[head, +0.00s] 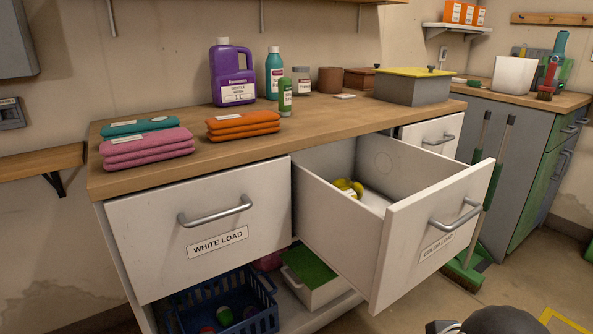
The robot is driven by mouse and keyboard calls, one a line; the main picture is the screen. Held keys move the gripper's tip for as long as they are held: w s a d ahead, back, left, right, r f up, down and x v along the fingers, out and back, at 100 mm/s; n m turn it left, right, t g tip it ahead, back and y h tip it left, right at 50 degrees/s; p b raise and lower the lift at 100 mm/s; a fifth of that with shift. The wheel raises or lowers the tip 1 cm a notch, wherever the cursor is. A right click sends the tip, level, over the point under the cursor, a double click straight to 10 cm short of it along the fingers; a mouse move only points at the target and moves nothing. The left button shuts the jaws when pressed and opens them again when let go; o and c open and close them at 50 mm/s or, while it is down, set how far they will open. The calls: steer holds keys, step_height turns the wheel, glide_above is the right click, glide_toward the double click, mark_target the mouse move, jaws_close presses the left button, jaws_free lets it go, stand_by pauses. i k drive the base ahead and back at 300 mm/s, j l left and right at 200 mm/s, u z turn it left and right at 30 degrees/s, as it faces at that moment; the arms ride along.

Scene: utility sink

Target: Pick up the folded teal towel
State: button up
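The folded teal towel (139,126) lies flat on the left end of the wooden counter (290,137), near the wall. A white label shows on its top. A stack of folded pink towels (147,149) lies just in front of it and hides its lower front part; I cannot tell whether they touch.
Folded orange towels (243,126) lie to the right, with a purple jug (232,75) and bottles behind. The COLOR LOAD drawer (425,235) stands open, jutting out with a yellow item (348,187) inside. The WHITE LOAD drawer (200,225) below the towels looks closed.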

mark_target(111, 131)
steer(key=u, duration=0.95)
